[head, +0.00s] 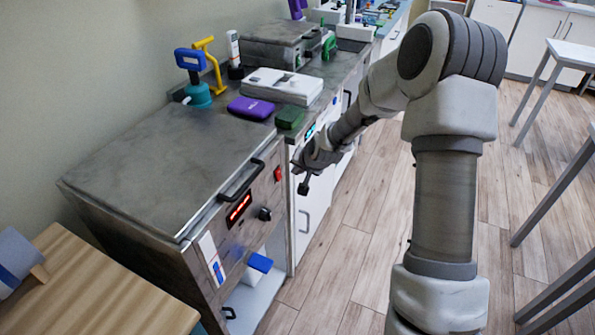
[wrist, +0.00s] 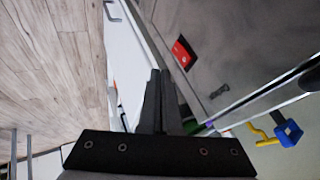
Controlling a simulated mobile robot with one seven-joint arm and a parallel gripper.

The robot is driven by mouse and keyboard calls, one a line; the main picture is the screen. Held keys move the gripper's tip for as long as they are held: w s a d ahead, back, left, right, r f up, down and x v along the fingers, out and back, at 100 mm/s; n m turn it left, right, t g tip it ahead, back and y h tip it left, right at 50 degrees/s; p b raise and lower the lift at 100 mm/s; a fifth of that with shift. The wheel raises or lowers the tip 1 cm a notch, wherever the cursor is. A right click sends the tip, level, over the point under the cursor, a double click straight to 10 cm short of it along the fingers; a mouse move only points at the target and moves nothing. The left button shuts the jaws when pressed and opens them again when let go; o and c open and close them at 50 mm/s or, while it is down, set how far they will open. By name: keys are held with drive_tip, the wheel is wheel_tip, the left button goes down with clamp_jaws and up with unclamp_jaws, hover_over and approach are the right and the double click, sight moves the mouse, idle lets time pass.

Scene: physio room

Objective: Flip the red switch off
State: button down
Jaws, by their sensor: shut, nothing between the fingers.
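The red switch (head: 278,174) is a small red rocker on the front panel of the metal cabinet (head: 150,165), near its right end in the head view. In the wrist view the red switch (wrist: 182,51) shows on the grey panel, above and to the right of my fingertips. My gripper (head: 304,186) is shut and empty in the head view, just right of the switch and in front of the cabinet. Its closed fingers also show in the wrist view (wrist: 156,75), apart from the switch. Which way the rocker is tipped is too small to tell.
The panel also has a black handle (head: 242,181), a red display (head: 239,210) and a dark knob (head: 265,214). A purple case (head: 250,108) and a green box (head: 290,118) lie on the counter. The wood floor (head: 345,265) in front of the cabinet is clear.

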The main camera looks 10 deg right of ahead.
drive_tip(key=s+r+p, duration=0.1)
drive_tip(key=s+r, duration=0.3)
drive_tip(key=r, duration=0.4)
drive_tip(key=shift+s+r, duration=0.2)
drive_tip(key=shift+r, duration=0.05)
